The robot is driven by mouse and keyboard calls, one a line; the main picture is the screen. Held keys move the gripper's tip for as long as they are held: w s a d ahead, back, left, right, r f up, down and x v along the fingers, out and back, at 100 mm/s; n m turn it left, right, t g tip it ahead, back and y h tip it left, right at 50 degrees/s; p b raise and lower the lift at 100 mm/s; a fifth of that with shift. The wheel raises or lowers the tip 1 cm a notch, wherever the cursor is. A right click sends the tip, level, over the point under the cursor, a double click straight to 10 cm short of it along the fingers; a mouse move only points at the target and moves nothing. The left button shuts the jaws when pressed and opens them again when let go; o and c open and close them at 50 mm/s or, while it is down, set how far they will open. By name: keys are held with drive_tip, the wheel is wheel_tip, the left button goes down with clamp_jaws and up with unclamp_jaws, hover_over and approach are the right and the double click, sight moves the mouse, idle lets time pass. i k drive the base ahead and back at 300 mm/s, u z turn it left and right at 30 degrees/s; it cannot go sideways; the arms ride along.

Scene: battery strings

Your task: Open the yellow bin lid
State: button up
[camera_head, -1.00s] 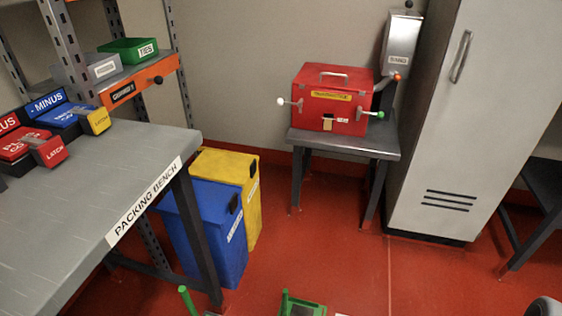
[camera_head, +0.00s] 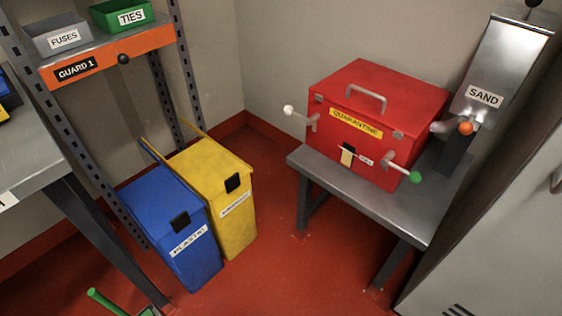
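The yellow bin (camera_head: 235,220) stands on the red floor, just right of the blue bin. Its yellow lid (camera_head: 208,165) lies flat on top and looks closed. A black tab (camera_head: 232,183) sits at the lid's front edge, above a white label too small to read. A yellow bar rises behind the lid at the back. My gripper is not in view.
The blue bin (camera_head: 190,255), labelled PLASTIC, stands close beside the yellow one. A metal shelf post (camera_head: 105,180) rises behind them. A red QUARANTINE box (camera_head: 345,150) sits on a grey table (camera_head: 400,215) at right. Red floor is open between bins and table.

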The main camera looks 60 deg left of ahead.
sight(214, 172)
drive_tip(key=u, duration=0.05)
drive_tip(key=i, duration=0.6)
drive_tip(key=u, duration=4.3)
drive_tip(key=i, duration=0.5)
drive_tip(key=z, duration=0.05)
